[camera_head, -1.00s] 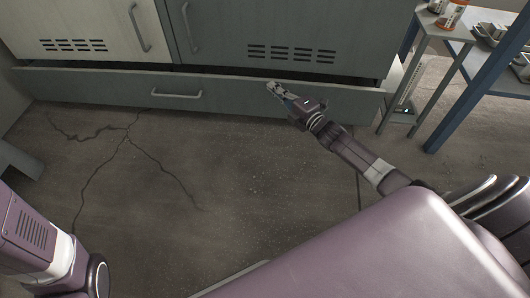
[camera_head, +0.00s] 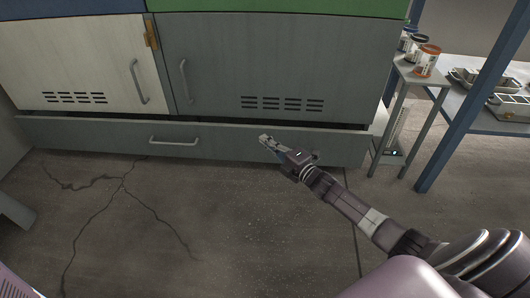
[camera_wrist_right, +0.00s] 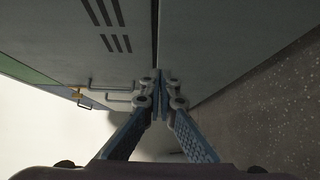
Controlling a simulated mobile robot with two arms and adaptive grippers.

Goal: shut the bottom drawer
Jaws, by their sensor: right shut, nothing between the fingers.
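The bottom drawer (camera_head: 100,134) is a long grey-green front with a pale bar handle (camera_head: 174,141), low under the cabinet doors. It stands slightly out, with a dark gap along its top edge. My right gripper (camera_head: 264,138) is shut and empty, its tips at the drawer front, right of the handle. In the right wrist view, the closed fingertips (camera_wrist_right: 161,78) are by the seam between the drawer front (camera_wrist_right: 215,40) and the cabinet door (camera_wrist_right: 125,45). I cannot tell whether they touch the drawer. My left gripper is out of view.
The cabinet has a pale left door (camera_head: 75,55) and a grey right door (camera_head: 285,65), both closed. A small grey stand (camera_head: 410,72) with jars and a blue-legged table (camera_head: 440,130) stand to the right. The cracked concrete floor (camera_head: 130,220) before the drawer is clear.

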